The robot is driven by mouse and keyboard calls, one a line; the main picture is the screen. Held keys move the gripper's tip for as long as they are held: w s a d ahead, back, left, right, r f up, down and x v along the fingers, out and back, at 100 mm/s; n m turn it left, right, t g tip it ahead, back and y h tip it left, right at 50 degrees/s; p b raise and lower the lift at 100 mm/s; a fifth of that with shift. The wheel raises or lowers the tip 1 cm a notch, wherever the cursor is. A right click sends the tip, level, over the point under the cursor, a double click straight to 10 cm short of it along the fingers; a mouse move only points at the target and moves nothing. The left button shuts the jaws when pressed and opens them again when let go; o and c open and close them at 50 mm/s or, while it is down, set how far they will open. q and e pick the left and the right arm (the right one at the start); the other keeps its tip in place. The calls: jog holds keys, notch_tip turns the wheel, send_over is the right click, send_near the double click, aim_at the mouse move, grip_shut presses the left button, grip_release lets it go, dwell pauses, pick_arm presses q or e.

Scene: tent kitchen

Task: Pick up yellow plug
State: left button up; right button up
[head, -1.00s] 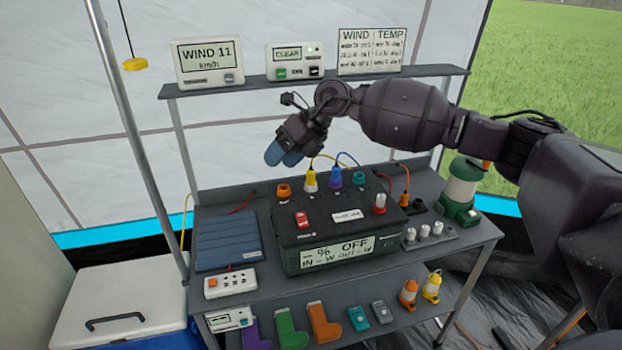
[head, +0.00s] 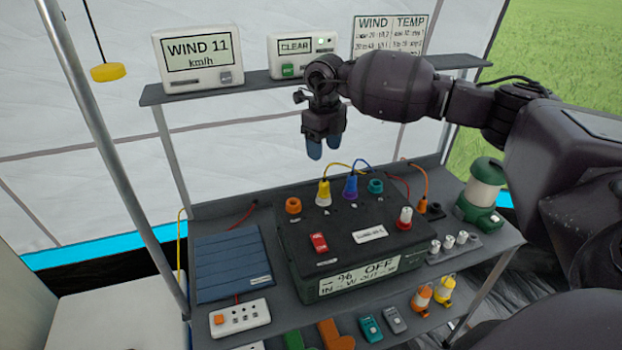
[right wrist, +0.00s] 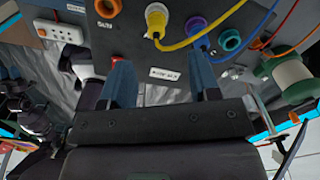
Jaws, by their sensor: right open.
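The yellow plug (head: 323,193) stands upright in a socket on top of the black power box (head: 300,262), with a yellow cable leaving its top. It also shows in the right wrist view (right wrist: 156,20), at the top and beyond the fingers. My right gripper (head: 322,149) points down above the back of the box, a little above the plug and apart from it. Its blue fingers are open with nothing between them, as the right wrist view (right wrist: 163,85) also shows. My left gripper is in neither view.
A blue-purple plug (head: 350,187) stands just right of the yellow one. Orange (head: 293,205) and teal (head: 375,186) sockets flank them. A shelf with displays (head: 250,92) runs behind my gripper. A green lantern (head: 482,195) stands at right, a folded blue panel (head: 233,263) at left.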

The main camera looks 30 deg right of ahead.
send_over(324, 185)
jog(key=w+d, duration=0.1)
jog(key=w, duration=0.1)
notch_tip(324, 185, down, 4)
jog(key=shift+f, duration=0.25)
jog(key=shift+s+f, duration=0.1)
jog(key=shift+f, duration=0.4)
jog(key=shift+s+a+f, duration=0.1)
jog(key=shift+s+f, duration=0.1)
jog(key=shift+f, duration=0.35)
jog(key=f, duration=0.3)
jog(key=shift+s+a+f, duration=0.1)
jog(key=shift+s+f, duration=0.1)
jog(key=shift+s, duration=0.15)
jog(key=shift+w+f, duration=0.1)
jog(key=shift+f, duration=0.2)
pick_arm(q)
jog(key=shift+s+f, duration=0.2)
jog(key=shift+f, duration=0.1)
pick_arm(e)
jog(key=shift+c, duration=0.5)
